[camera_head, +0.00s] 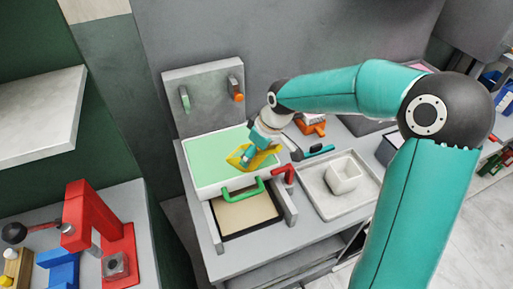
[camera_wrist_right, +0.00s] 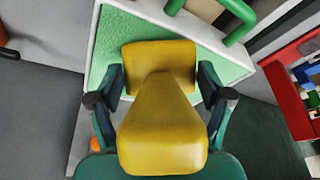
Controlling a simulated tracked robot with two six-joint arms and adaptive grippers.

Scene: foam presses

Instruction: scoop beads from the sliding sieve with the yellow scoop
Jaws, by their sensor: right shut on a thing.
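The sliding sieve (camera_head: 197,191) is a white-rimmed tray with a green handle (camera_head: 243,193) at its front. A flat bed of green beads (camera_head: 205,158) fills it; the beads also show in the wrist view (camera_wrist_right: 118,33). My right gripper (camera_head: 257,155) is shut on the yellow scoop (camera_head: 237,158), over the right part of the bead bed. In the wrist view the scoop (camera_wrist_right: 161,128) sits between the two dark fingers, its wide end toward the beads. I cannot tell whether the scoop touches the beads. My left gripper is out of view.
A framed tan panel (camera_head: 243,214) lies in front of the sieve. To the right are a red handle (camera_head: 285,173) and a pale tray (camera_head: 320,193) holding a white square cup (camera_head: 343,175). A red press (camera_head: 95,225) stands on another bench at the left.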

